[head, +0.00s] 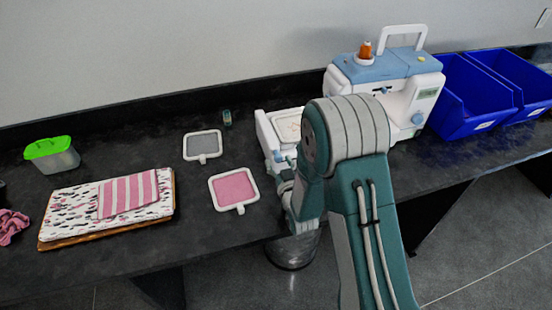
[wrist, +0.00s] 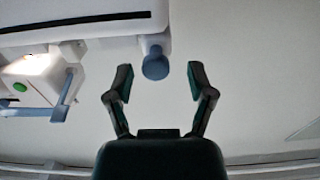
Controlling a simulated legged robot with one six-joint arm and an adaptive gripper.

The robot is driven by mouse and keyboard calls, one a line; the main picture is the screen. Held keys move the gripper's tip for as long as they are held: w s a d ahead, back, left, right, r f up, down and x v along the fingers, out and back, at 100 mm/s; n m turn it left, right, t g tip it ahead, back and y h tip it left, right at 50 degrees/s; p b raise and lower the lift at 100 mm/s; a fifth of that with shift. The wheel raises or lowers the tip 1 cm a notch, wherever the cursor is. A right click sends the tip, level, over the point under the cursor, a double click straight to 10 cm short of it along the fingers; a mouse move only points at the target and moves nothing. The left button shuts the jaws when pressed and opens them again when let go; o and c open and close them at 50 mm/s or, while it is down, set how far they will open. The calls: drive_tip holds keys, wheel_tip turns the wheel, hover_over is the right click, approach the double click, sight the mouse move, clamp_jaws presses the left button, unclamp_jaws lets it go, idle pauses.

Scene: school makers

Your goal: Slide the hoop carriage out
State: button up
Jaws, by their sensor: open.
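The white and blue embroidery machine (head: 405,75) stands on the dark bench, partly behind my arm. The white hoop carriage (head: 265,130) is at its left side, with a cream framed hoop (head: 288,126) beside it; my arm hides part of both. In the wrist view, a round blue knob (wrist: 155,66) sticks out from a white part. My gripper (wrist: 158,82) is open and empty, its two fingers on either side of the line to the knob, which shows between and slightly beyond the tips. No contact is visible. In the head view, my arm largely hides the gripper.
A pink hoop (head: 234,188) and a grey hoop (head: 203,146) lie left of the carriage. Farther left are a board with folded fabric (head: 75,212) and a green-lidded box (head: 52,155). Blue bins (head: 470,100) stand right. A metal bin (head: 293,252) is below the bench edge.

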drive_tip(key=v, duration=1)
drive_tip(key=shift+a, duration=0.25)
drive_tip(key=d+r+m+g+h, duration=0.1)
drive_tip(key=d+r+g+h, duration=0.1)
drive_tip(key=d+r+g, duration=0.3)
drive_tip(key=d+r+m+g+h, duration=0.1)
drive_tip(key=d+r+h, duration=0.15)
drive_tip(key=r, duration=0.45)
drive_tip(key=s+d+r+g, duration=0.1)
drive_tip(key=s+r+g, duration=0.1)
drive_tip(key=s, duration=0.5)
drive_tip(key=s+d+r+m+g, duration=0.1)
drive_tip(key=s+d+r, duration=0.1)
drive_tip(key=s, duration=0.4)
drive_tip(key=s+d+r+g+h, duration=0.1)
drive_tip(key=s+d+r+g, duration=0.1)
drive_tip(key=s+r, duration=0.2)
drive_tip(key=s, duration=0.3)
drive_tip(key=shift+s+d+r+m+g, duration=0.25)
drive_tip(key=shift+s+r+m+g, duration=0.05)
